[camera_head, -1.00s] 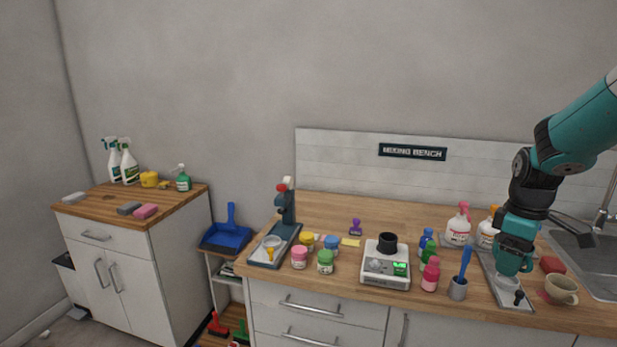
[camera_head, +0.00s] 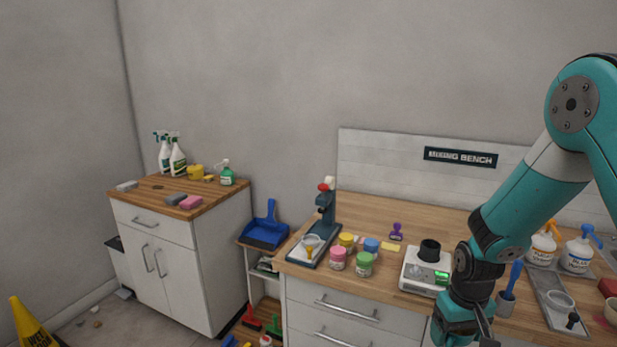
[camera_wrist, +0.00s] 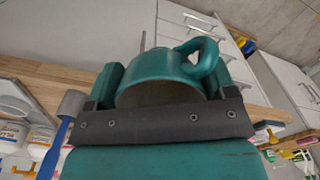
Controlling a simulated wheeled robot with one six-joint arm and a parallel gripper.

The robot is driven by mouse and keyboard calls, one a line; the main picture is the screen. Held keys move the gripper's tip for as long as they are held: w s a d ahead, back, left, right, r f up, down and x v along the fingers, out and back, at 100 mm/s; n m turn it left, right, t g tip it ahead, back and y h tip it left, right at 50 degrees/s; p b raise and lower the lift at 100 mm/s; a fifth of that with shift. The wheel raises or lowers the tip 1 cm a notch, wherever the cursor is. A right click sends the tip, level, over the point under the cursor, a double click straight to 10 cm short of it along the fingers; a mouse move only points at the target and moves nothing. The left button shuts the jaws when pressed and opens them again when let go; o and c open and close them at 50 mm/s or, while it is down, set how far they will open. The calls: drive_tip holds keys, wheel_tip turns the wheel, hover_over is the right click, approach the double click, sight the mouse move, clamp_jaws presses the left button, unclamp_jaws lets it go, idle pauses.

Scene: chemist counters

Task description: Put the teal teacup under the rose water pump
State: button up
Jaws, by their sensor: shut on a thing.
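The teal teacup (camera_wrist: 165,72) is between the fingers of my gripper (camera_wrist: 165,88) in the wrist view, its handle at the upper right. My gripper is shut on it. In the head view my gripper (camera_head: 460,328) is low, at the front edge of the mixing bench, and the cup cannot be made out there. A white bottle with an orange pump (camera_head: 542,244) and one with a blue pump (camera_head: 577,250) stand right of my arm.
A grey tray (camera_head: 548,284) lies before the pump bottles. A cream cup (camera_head: 610,313) is at the right edge. Left is a separate cabinet (camera_head: 168,259).

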drive_tip(key=s+a+f, duration=0.1)
drive_tip(key=s+f, duration=0.3)
drive_tip(key=f, duration=0.2)
drive_tip(key=shift+s+a+f+m, duration=0.15)
drive_tip(key=shift+s+m, duration=0.1)
drive_tip(key=shift+m, duration=0.05)
